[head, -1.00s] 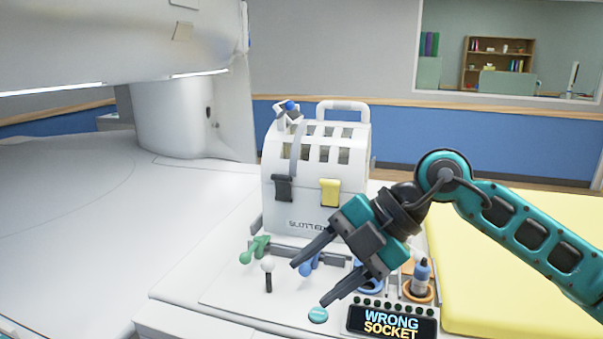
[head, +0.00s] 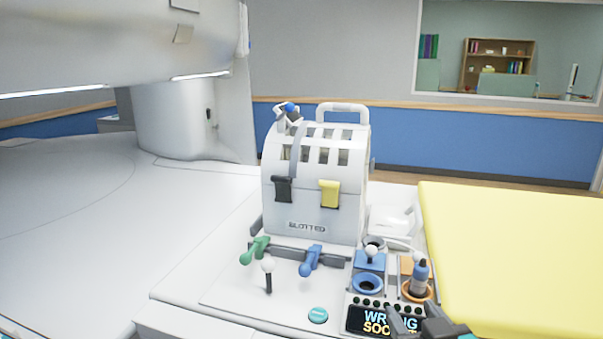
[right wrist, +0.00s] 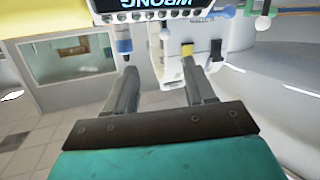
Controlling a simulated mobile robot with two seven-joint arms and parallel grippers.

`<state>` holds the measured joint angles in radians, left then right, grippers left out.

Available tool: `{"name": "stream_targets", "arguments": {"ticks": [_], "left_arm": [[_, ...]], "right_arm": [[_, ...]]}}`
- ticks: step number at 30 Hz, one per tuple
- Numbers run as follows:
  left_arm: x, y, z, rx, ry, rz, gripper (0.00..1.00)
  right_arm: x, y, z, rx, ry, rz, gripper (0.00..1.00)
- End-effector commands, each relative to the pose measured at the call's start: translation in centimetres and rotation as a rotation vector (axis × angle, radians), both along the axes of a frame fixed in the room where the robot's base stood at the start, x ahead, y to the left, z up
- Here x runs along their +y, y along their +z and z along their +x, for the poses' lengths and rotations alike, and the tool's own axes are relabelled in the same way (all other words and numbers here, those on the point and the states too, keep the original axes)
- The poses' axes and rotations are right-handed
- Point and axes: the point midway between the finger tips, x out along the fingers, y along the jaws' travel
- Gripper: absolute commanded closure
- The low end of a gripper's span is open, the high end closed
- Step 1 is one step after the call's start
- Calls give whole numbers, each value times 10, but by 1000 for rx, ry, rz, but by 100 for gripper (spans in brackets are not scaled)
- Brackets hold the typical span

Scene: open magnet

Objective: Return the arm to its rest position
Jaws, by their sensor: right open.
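My right gripper (head: 408,322) shows only in part at the bottom edge of the head view, in front of the display, with some teal behind its dark fingers. In the right wrist view its two fingers (right wrist: 160,88) stand apart with nothing between them. The rest of the right arm is out of the head view. My left gripper is not in view.
A white slotted case (head: 310,205) stands behind. A yellow pad (head: 510,250) lies right.

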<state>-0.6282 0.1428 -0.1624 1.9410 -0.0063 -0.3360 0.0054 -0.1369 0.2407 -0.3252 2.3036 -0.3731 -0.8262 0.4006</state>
Motion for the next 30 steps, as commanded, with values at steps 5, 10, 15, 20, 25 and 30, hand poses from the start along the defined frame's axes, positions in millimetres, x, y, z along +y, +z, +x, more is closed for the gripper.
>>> {"name": "stream_targets", "arguments": {"ticks": [5,10,15,20,25,30], "left_arm": [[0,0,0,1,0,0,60],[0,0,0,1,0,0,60],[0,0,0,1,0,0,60],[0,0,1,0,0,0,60],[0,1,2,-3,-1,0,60],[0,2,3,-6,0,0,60]], "right_arm": [[-26,-88,-70,440,-65,-21,46],[-34,-128,-125,697,-54,-39,46],[-37,-152,-175,905,-20,-47,46],[-37,-166,-218,1069,26,-52,46],[-33,-182,-195,969,36,-45,46],[-28,-198,-178,873,50,-34,46]]}}
